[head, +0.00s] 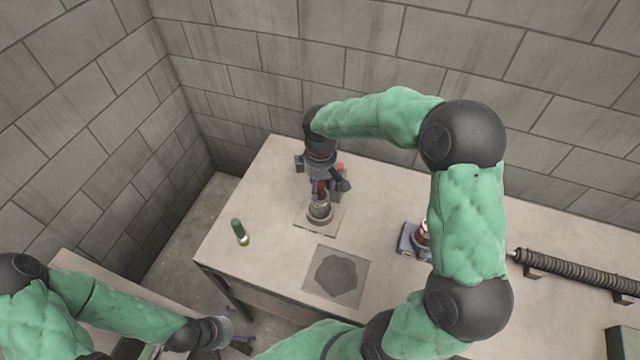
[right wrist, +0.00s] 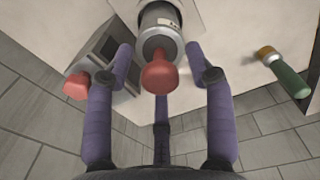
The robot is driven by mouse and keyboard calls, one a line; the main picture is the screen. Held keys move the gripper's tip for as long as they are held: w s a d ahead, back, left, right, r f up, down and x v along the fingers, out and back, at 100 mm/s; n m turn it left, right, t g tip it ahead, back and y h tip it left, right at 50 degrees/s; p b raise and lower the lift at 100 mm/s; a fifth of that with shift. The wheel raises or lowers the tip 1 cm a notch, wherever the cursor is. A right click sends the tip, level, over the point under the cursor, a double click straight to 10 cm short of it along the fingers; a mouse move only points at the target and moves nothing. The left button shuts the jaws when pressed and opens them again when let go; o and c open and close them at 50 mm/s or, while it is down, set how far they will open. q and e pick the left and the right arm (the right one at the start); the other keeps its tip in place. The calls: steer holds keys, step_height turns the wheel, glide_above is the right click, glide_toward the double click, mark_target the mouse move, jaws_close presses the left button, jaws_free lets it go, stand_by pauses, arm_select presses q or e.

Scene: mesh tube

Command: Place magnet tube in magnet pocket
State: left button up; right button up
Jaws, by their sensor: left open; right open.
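A grey metal cylinder (head: 319,209) with a red knob stands on a square plate on the table. In the right wrist view the cylinder (right wrist: 157,19) and its red knob (right wrist: 159,77) lie between the fingers of my right gripper (right wrist: 160,60). My right gripper (head: 323,186) is open, right at the cylinder; contact cannot be told. A green tube (head: 238,228) with a brass-coloured end is at the table's left; it also shows in the right wrist view (right wrist: 289,78). Which is the magnet tube is unclear. My left gripper (head: 238,328) is open and empty, low beside the table.
A square pad (head: 337,276) with a dark irregular patch lies at the table's front; it may be the pocket. A dark box with a red knob (right wrist: 77,86) is beside the cylinder. A small device (head: 409,241) and a ribbed tube (head: 575,272) are at the right.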

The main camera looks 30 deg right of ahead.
step_height(320, 180, up, 12)
steer(key=p, duration=0.2)
steer(key=shift+r+p, duration=0.2)
steer(key=shift+p, duration=0.1)
steer(key=shift+c, duration=0.2)
stand_by(0.9)
